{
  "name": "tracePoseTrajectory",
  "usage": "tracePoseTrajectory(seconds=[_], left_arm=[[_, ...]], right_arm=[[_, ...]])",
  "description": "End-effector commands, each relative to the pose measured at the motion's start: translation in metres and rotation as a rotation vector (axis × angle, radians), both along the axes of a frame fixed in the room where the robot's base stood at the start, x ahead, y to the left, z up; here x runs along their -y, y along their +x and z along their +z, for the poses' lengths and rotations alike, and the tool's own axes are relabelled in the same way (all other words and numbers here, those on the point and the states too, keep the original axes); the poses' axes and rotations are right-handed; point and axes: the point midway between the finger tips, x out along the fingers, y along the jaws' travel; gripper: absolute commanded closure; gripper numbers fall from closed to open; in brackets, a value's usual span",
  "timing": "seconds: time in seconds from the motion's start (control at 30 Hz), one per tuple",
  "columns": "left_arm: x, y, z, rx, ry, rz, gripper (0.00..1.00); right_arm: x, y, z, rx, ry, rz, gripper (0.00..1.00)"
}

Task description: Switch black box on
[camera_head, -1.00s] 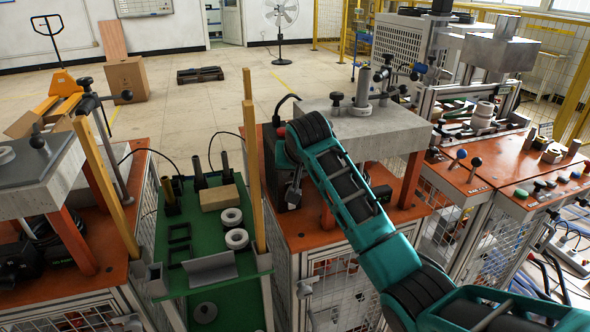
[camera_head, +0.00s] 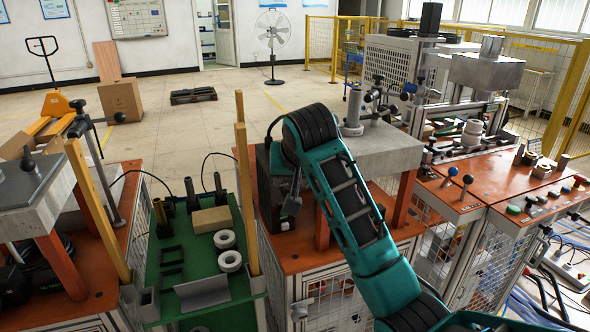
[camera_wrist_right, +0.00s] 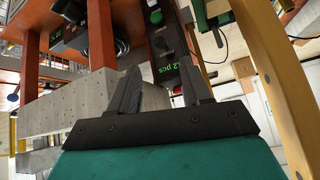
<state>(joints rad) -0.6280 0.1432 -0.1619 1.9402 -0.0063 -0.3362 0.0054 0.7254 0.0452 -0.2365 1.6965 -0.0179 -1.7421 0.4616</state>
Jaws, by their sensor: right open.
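The black box (camera_head: 268,187) stands on the orange-topped bench, left of the grey block on orange legs. My right arm covers part of it. My right gripper (camera_head: 291,204) hangs in front of the box, pointing down. In the right wrist view the gripper (camera_wrist_right: 162,78) is open, with nothing between its fingers. Beyond the fingertips, the black box's panel (camera_wrist_right: 172,58) shows a green button (camera_wrist_right: 155,17), a dark knob (camera_wrist_right: 165,45) and lit green characters. The fingers look apart from the button. My left gripper is not in view.
A green bench (camera_head: 205,290) with rings, a block and two yellow posts stands left of the box. The grey block (camera_head: 385,150) on orange legs is close on the right. An orange control bench (camera_head: 480,185) stands further right. Open floor lies behind.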

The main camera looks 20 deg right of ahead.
Motion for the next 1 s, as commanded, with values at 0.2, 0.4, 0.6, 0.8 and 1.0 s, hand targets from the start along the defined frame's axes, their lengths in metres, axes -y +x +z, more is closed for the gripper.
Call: tracePoseTrajectory(seconds=[0.2,0.4,0.6,0.8,1.0], left_arm=[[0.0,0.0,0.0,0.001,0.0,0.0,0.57],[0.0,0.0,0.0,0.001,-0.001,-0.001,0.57],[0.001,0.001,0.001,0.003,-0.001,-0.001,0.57],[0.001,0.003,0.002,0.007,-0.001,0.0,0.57],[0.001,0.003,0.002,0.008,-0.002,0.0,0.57]], right_arm=[[-0.002,-0.021,0.027,0.003,0.001,0.0,0.52],[-0.003,-0.027,0.033,0.0,0.0,-0.001,0.52],[-0.003,-0.027,0.033,0.0,0.0,-0.001,0.52],[-0.003,-0.027,0.032,0.0,0.0,0.0,0.52],[-0.003,-0.027,-0.012,0.007,-0.007,0.043,0.52]])
